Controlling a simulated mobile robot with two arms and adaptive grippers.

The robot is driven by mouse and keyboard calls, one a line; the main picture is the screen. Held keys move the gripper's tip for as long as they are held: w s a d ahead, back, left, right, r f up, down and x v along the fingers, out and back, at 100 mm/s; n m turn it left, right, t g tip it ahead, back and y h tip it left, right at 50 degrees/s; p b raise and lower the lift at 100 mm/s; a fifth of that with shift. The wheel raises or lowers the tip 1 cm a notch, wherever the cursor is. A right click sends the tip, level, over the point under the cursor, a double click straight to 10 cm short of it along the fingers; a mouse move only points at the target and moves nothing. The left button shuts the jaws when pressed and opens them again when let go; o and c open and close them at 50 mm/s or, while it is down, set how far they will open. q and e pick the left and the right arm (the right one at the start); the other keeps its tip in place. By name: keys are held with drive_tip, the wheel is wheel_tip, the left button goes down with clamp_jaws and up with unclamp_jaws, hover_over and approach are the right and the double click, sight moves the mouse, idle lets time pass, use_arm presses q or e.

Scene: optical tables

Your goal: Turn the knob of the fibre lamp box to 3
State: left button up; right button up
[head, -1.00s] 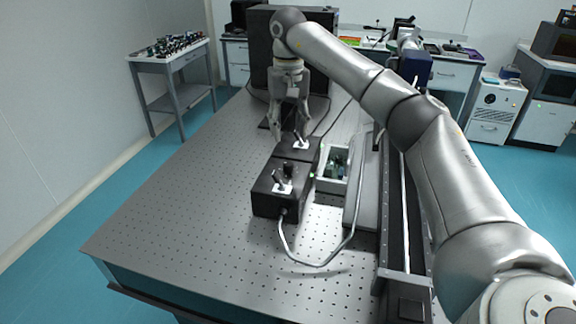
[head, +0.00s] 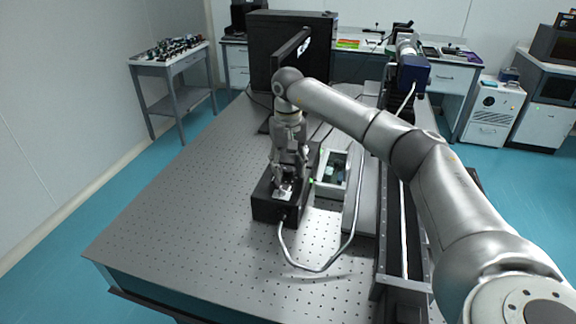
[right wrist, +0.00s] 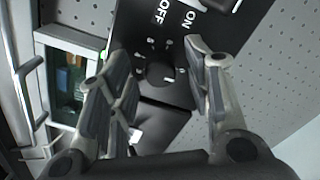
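The fibre lamp box, a black box (head: 264,206) on the perforated table, stands under my right gripper (head: 286,184) in the head view. In the right wrist view the box top (right wrist: 133,22) shows OFF and ON labels and a round dark knob (right wrist: 158,74) with a white pointer mark and a ring of small marks. The spread fingers of my right gripper (right wrist: 157,54) are on either side of the knob, apart from each other. Whether they touch it I cannot tell. The numbers around the knob are too small to read. My left gripper is not in view.
A second black box stands just behind, mostly hidden by my arm. A light open-topped bin (head: 333,168) with small parts stands to the right. A grey cable (head: 318,268) loops over the table. A dark monitor (head: 291,57) is at the back. The table's left side is clear.

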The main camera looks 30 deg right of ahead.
clamp_jaws()
